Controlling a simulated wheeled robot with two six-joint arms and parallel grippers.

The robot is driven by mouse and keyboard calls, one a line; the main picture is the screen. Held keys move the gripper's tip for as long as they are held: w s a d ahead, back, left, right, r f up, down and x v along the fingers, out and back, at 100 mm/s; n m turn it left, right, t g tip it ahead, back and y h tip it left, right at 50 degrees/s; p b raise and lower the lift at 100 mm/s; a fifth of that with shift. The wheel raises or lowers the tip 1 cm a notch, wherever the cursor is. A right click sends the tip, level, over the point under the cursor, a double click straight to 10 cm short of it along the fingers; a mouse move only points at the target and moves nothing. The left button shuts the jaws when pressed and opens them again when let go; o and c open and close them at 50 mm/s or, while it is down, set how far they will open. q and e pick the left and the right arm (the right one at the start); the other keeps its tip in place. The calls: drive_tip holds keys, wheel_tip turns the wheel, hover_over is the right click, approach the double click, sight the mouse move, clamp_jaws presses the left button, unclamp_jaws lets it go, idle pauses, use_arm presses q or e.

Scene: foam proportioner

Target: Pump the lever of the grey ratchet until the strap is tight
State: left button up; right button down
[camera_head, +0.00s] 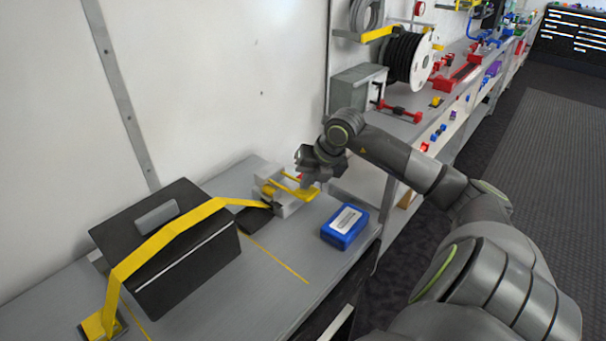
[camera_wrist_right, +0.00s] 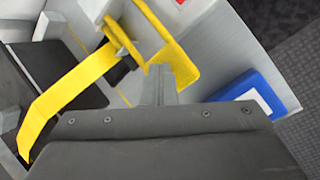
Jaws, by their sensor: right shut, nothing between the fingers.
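The grey ratchet (camera_head: 284,206) sits on the bench, with its yellow lever (camera_head: 302,191) reaching to the right. In the right wrist view the yellow lever (camera_wrist_right: 183,66) lies just beyond the fingertips. The yellow strap (camera_head: 165,235) runs from the ratchet over a black case (camera_head: 185,275) to a yellow anchor (camera_head: 98,325) at the front left; the strap (camera_wrist_right: 75,95) also shows in the wrist view. My right gripper (camera_head: 305,179) is shut and empty, right at the lever; I cannot tell whether it touches. My left gripper is out of view.
A blue box (camera_head: 345,227) with a white label stands on the bench, right of the ratchet. A wall rises behind the bench. A shelf bench (camera_head: 420,105) with a cable reel (camera_head: 408,58) lies beyond my right arm. The bench's front middle is clear.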

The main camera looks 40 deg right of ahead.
idle(0.6)
drive_tip(key=shift+w+a+r+p, duration=0.1)
drive_tip(key=shift+w+r+p, duration=0.2)
drive_tip(key=shift+r, duration=0.55)
drive_tip(key=shift+w+d+r+p, duration=0.1)
drive_tip(key=shift+w+r+p, duration=0.2)
drive_tip(key=shift+r, duration=0.5)
drive_tip(key=shift+w+a+r+p, duration=0.1)
drive_tip(key=shift+w+r+p, duration=0.2)
drive_tip(key=shift+r, duration=0.55)
drive_tip(key=shift+w+r+p, duration=0.3)
drive_tip(key=shift+r, duration=0.5)
drive_tip(key=shift+w+r+p, duration=0.25)
drive_tip(key=shift+r+p, duration=0.1)
drive_tip(key=shift+r, duration=0.4)
drive_tip(key=shift+w+r+p, duration=0.3)
drive_tip(key=shift+r, duration=0.5)
drive_tip(key=shift+a, duration=0.1)
